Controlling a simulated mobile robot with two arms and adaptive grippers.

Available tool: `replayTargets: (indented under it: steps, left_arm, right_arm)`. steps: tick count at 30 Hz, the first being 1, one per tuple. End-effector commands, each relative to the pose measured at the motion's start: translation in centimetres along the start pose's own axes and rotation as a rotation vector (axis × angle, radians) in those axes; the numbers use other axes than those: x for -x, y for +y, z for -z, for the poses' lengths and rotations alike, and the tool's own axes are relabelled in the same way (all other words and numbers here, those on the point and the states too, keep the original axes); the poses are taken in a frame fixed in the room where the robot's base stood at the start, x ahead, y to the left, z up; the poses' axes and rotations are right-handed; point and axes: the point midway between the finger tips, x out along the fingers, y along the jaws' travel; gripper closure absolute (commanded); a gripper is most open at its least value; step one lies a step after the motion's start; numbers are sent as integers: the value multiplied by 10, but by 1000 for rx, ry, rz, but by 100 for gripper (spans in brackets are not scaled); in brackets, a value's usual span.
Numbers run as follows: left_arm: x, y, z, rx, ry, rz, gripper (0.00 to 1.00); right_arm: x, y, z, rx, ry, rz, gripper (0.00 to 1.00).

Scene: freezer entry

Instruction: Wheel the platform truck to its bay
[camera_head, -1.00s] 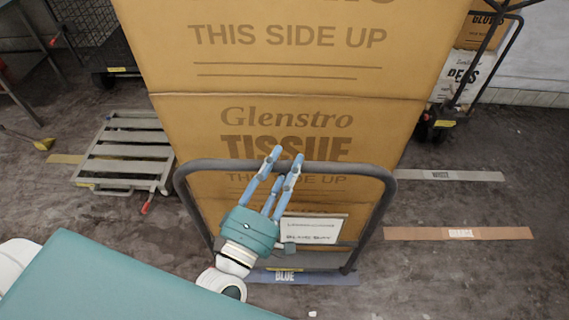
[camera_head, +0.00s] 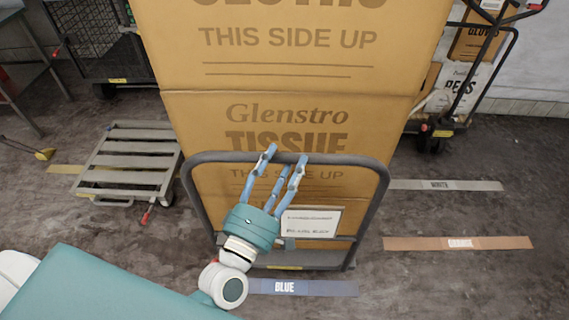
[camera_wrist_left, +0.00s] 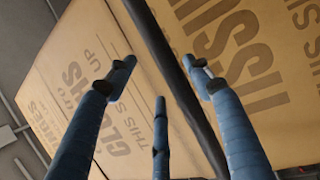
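The platform truck (camera_head: 374,205) stands ahead of me with its grey hoop handle towards me. It bears tall stacked cardboard boxes (camera_head: 290,75) printed "Glenstro Tissue" and "This side up". A white card (camera_head: 312,221) hangs low inside the handle hoop; its small text is hard to read. My left gripper (camera_head: 286,158) has its blue fingers spread, with tips at the handle's top bar. In the left wrist view, the dark bar (camera_wrist_left: 178,80) runs between the spread fingers, which are not closed around it; contact is unclear. My right gripper is out of view.
A floor strip marked "BLUE" (camera_head: 303,288) lies just on my side of the truck. White (camera_head: 445,185) and orange (camera_head: 458,243) strips lie right, on clear floor. A low slatted cart (camera_head: 128,160) stands close left; a loaded trolley (camera_head: 441,127) stands back right.

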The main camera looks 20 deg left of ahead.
Motion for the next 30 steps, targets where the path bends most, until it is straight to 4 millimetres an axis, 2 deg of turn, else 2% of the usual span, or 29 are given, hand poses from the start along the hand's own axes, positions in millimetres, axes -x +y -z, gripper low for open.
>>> replayTargets:
  steps: [4, 8, 11, 21, 25, 30]
  left_arm:
    - [0, 0, 0, 1, -1, 1, 49]
    - [9, -2, -1, 0, -3, 5, 49]
    - [24, -2, -1, -1, -5, 6, 49]
    - [96, 0, -1, -2, -5, 2, 49]
    - [114, 1, -1, -1, -3, 1, 49]
    - [124, 2, -1, 0, -1, -3, 49]
  right_arm:
    - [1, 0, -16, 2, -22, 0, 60]
    - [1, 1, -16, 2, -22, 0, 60]
    - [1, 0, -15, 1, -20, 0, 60]
    - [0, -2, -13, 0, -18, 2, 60]
    - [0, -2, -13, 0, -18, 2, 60]
    - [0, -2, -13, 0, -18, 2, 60]
